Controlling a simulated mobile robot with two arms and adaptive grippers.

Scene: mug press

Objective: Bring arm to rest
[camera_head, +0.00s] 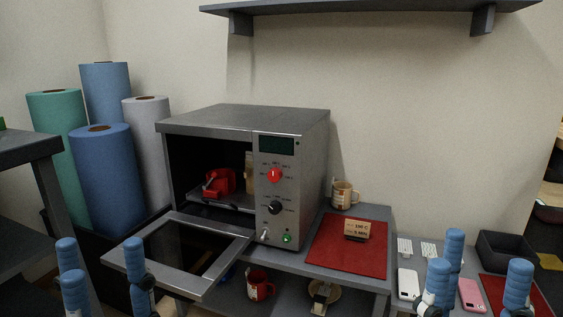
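My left gripper (101,262) is at the lower left, in front of the lowered oven door. My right gripper (480,268) is at the lower right, in front of the side table with the phones. Both show blue-padded fingers pointing up and spread apart, with nothing seen between them; their arms are mostly out of frame. The grey oven (294,160) has its door (190,255) folded down. Inside stands a red press-like device (219,182), partly in shadow, with a beige piece to its right.
A mug (344,194) stands beside the oven. A small sign (357,230) stands on a red mat (347,250). Below are a red mug (259,286) and a round wooden item (325,293). Phones (408,283) and a black bin (503,251) are at right. Tall rolls (104,185) stand left.

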